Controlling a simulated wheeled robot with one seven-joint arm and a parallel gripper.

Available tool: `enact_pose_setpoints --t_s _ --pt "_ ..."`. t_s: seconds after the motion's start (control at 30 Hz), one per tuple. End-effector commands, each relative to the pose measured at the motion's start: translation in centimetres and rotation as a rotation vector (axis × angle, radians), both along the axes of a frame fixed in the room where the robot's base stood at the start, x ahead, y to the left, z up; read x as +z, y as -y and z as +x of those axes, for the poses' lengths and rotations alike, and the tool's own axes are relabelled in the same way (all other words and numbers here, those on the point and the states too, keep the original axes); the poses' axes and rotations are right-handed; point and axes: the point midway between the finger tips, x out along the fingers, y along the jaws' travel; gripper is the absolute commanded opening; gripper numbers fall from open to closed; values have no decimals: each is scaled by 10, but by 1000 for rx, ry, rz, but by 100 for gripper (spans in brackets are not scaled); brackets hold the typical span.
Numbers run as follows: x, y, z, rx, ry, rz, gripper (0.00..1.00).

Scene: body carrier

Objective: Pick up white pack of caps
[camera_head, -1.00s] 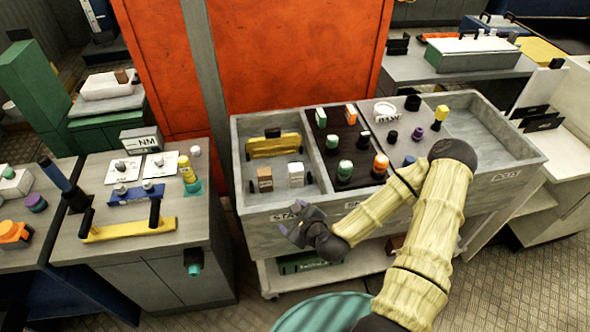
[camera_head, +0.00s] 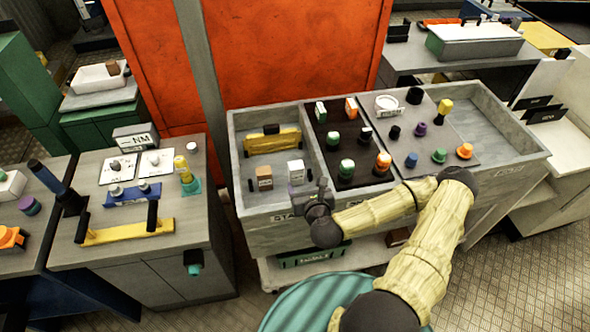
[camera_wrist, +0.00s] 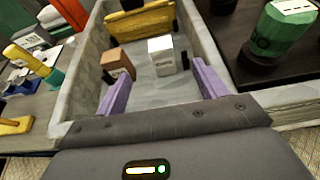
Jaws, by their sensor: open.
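A small white pack (camera_head: 296,172) with dark print stands upright in the left compartment of the grey bin (camera_head: 283,216). The same white pack shows in the wrist view (camera_wrist: 163,60), between and beyond the purple fingertips. My gripper (camera_head: 308,190) is at the front wall of that compartment, in front of the pack. In the wrist view my gripper (camera_wrist: 160,74) is open, with nothing between its fingers. A brown pack (camera_wrist: 118,62) stands just left of the white one.
The dark middle compartment to the right holds a green-capped bottle (camera_head: 346,170), an orange-capped bottle (camera_head: 382,164) and others. A divider separates it.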

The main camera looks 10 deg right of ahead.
Motion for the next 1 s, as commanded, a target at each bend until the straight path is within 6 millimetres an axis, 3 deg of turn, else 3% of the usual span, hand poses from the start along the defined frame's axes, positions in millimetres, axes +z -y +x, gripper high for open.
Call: enact_pose_setpoints --t_s 0.33,0.67,1.0 --pt "-3 0 3 2 0 -1 71" --pt "-15 0 22 3 1 -3 71" --pt "-26 0 66 1 0 -3 71"
